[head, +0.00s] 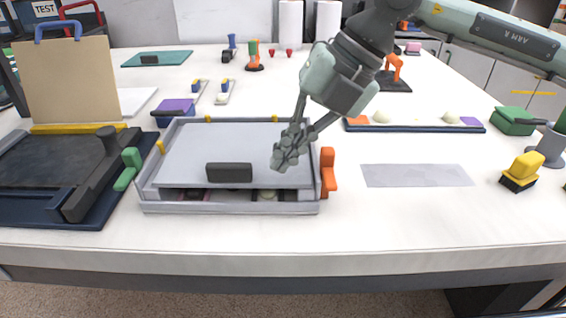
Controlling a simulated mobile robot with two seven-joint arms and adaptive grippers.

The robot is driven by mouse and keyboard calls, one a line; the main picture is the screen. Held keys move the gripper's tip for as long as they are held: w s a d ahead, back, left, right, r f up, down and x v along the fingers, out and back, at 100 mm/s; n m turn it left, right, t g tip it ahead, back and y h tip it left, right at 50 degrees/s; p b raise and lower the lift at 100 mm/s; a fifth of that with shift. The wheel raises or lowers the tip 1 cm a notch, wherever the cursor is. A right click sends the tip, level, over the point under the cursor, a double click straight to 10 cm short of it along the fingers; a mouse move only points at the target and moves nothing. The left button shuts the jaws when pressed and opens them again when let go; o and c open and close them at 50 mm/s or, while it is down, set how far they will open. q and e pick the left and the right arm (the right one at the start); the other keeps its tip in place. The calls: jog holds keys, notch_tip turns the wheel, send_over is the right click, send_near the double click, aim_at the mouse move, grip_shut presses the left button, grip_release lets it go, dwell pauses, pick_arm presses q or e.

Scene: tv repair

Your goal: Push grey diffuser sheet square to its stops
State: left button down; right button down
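The grey diffuser sheet (225,145) lies in a shallow grey tray (230,208) on the bench. A black block (229,173) sits on its front part. A gap along the front shows parts beneath the sheet. Small yellow stops (160,147) show at the tray's left and back edges. My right gripper (285,158) comes in from the upper right, with its fingers together over the sheet's right part. I cannot tell whether the fingertips touch the sheet. My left gripper is not in view.
A green clamp (129,168) stands at the tray's left and an orange clamp (328,172) at its right. A dark unit (60,170) lies further left. A flat grey strip (416,175) and a yellow brush (523,168) lie right. The bench front is clear.

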aim_at(260, 181)
jog(key=shift+a+f, duration=0.2)
jog(key=shift+f, duration=0.15)
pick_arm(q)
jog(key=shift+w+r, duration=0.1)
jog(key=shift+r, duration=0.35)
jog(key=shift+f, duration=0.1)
pick_arm(e)
jog(key=shift+a, duration=0.3)
